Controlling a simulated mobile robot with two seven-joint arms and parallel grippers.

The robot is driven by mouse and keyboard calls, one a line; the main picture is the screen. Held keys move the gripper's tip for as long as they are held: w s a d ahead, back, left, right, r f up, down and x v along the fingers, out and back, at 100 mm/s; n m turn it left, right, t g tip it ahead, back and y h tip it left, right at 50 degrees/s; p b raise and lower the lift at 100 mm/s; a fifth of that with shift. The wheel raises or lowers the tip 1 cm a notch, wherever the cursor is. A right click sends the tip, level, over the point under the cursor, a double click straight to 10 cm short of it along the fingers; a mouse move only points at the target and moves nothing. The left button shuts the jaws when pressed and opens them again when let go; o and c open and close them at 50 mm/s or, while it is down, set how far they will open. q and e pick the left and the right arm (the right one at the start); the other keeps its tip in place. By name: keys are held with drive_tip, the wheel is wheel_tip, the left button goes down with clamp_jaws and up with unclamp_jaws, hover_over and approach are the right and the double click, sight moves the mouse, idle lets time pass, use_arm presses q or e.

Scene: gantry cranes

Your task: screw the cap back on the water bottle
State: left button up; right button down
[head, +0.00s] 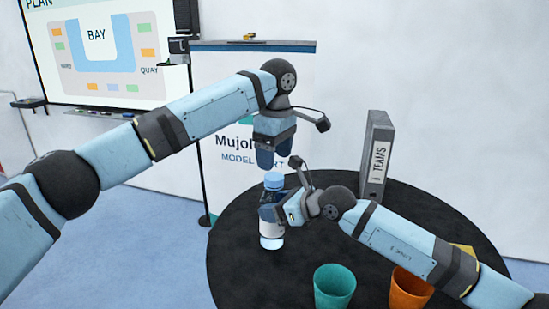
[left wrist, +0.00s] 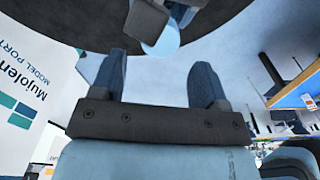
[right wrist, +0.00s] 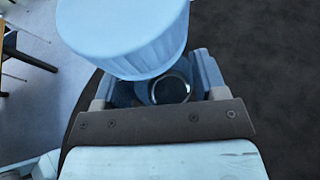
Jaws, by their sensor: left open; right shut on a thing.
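The water bottle (head: 271,229) stands upright near the left edge of the round black table, with a pale band around its body. The light-blue cap (head: 273,181) is at the top of the bottle; I cannot tell how tightly it sits. The ridged cap (right wrist: 125,35) looms large in the right wrist view. My right gripper (head: 270,206) is shut on the bottle's upper body, below the cap. My left gripper (head: 273,158) is open and empty, pointing down just above the cap. In the left wrist view the cap (left wrist: 162,38) lies beyond the open fingers.
The black table (head: 235,275) also holds a teal cup (head: 334,287), an orange cup (head: 409,289) and a grey binder (head: 377,155) at the back. A yellow item (head: 465,249) is partly hidden behind my right arm. A banner stands behind the table.

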sight(274, 176)
use_arm(q)
drive_tip(key=r+n, duration=0.2)
drive_tip(key=r, duration=0.1)
drive_tip(key=shift+s+d+n, duration=0.15)
drive_tip(key=shift+d+n, duration=0.05)
drive_tip(key=shift+n, duration=0.1)
drive_tip(key=shift+a+f, duration=0.1)
drive_tip(key=shift+a+f, duration=0.1)
drive_tip(key=shift+f, duration=3.8)
drive_tip(key=shift+c, duration=0.3)
drive_tip(key=c, duration=0.9)
drive_tip(key=o, duration=1)
drive_tip(key=shift+o, duration=0.2)
drive_tip(key=shift+r, duration=0.1)
